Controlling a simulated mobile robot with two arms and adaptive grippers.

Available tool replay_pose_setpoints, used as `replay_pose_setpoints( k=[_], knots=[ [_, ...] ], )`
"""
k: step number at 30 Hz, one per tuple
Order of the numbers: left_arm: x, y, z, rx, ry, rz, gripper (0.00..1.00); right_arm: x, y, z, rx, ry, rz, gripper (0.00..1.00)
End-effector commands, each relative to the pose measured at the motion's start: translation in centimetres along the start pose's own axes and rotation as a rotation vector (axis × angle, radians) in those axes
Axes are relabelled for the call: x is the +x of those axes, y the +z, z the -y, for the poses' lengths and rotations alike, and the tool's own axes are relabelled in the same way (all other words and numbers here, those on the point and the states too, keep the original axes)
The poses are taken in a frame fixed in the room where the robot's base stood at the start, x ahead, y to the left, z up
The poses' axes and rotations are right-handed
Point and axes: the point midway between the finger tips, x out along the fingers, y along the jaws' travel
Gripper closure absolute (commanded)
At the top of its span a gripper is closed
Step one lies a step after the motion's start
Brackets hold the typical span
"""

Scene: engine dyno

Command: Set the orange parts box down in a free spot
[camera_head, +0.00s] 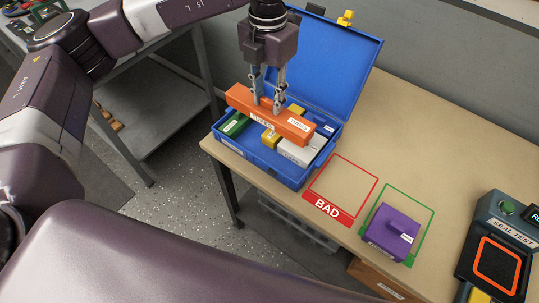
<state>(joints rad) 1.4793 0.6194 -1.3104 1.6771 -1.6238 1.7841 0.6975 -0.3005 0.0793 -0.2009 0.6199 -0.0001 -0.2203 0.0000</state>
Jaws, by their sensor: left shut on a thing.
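The orange parts box (289,126) is a long bar with white labels reading "TUBES". My left gripper (267,108) is shut on it and points down from above. The box is over the open blue case (252,158), slanting from upper left to lower right. Whether it touches the case or the parts below it, I cannot tell. It hides part of the case's inside. My right gripper is not in view.
The case holds a green part (235,125), a white part (297,153) and yellow parts. A red "BAD" outline (345,187) on the bench is empty. A purple box (390,232) stands on a green outline. A seal tester (510,237) is at right. Bare bench (440,140) lies behind.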

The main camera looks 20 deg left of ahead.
Motion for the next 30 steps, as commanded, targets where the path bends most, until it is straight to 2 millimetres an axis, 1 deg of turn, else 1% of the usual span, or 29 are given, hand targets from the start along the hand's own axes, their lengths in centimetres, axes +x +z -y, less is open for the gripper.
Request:
replay_pose_setpoints(
  k=[1,6,9,13,16,20,22,27,30],
  knots=[
    [1.1,-0.2,0.0,0.000,0.000,-0.006,1.00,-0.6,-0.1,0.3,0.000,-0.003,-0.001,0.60],
    [5.6,-0.2,0.0,0.002,-0.001,-0.006,1.00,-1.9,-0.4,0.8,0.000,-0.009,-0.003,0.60],
    [8.2,-0.2,0.0,0.001,-0.001,-0.005,1.00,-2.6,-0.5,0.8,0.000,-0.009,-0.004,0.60],
    [11.2,-0.1,0.0,0.002,-0.001,-0.004,1.00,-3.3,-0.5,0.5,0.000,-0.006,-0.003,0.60],
    [12.7,-0.1,0.1,0.004,-0.001,-0.002,1.00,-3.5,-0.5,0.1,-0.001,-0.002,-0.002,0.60],
    [13.7,0.0,0.0,0.004,0.000,0.000,1.00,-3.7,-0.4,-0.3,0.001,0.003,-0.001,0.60],
    [14.5,-0.1,0.0,0.004,0.000,-0.002,1.00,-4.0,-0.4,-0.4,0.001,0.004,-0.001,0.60],
    [17.1,-0.1,0.0,0.003,0.000,-0.003,1.00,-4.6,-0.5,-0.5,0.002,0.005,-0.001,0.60],
    [17.8,0.0,0.0,0.005,0.000,0.000,1.00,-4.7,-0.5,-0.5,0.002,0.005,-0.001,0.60]
  ],
)
